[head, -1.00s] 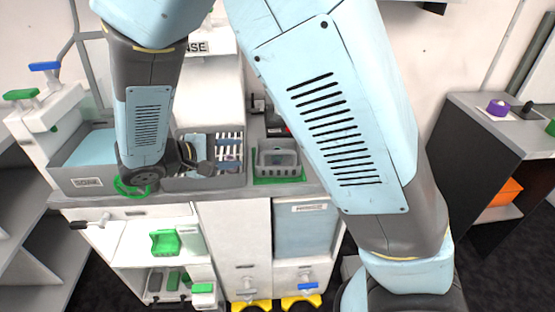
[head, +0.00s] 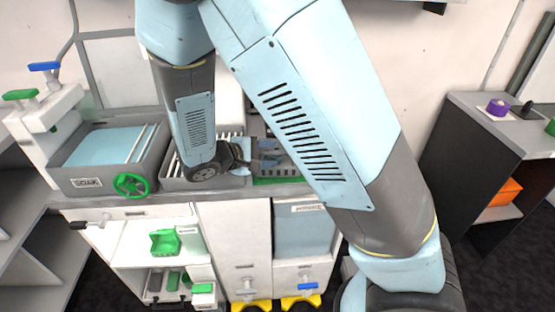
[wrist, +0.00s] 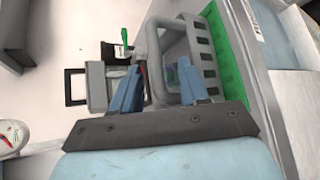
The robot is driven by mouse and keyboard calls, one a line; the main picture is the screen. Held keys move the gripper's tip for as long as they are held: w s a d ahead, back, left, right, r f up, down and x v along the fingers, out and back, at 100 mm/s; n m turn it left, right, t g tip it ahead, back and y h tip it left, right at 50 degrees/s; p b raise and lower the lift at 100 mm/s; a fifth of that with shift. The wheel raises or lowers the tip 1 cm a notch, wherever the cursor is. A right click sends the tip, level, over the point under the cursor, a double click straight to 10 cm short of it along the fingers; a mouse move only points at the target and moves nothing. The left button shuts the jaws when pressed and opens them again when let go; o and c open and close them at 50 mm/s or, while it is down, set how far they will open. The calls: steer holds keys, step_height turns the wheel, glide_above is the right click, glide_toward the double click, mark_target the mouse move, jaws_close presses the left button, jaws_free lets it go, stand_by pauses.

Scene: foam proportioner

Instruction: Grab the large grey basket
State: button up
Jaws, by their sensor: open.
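The large grey basket (head: 278,171) stands on a green mat (head: 280,181) on the counter, partly hidden behind my arm in the head view. In the wrist view the basket (wrist: 204,50) lies just ahead of my fingers, with its slotted side to the right and its rounded handle or rim toward the left. My gripper (wrist: 160,87) is open. Its two blue fingers are apart, and the right one overlaps the basket's near part in the picture. I cannot tell whether they touch. In the head view my gripper (head: 255,157) is close to the basket's left side.
A grey soak tank (head: 86,184) with a green handwheel (head: 131,185) stands left on the counter. A grey device with a black handle (wrist: 97,86) is left of the fingers in the wrist view. A dark shelf (head: 455,160) stands right.

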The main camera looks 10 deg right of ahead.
steer(key=shift+w+d+f, duration=0.2)
steer(key=shift+d, duration=0.05)
jaws_close()
stand_by(0.4)
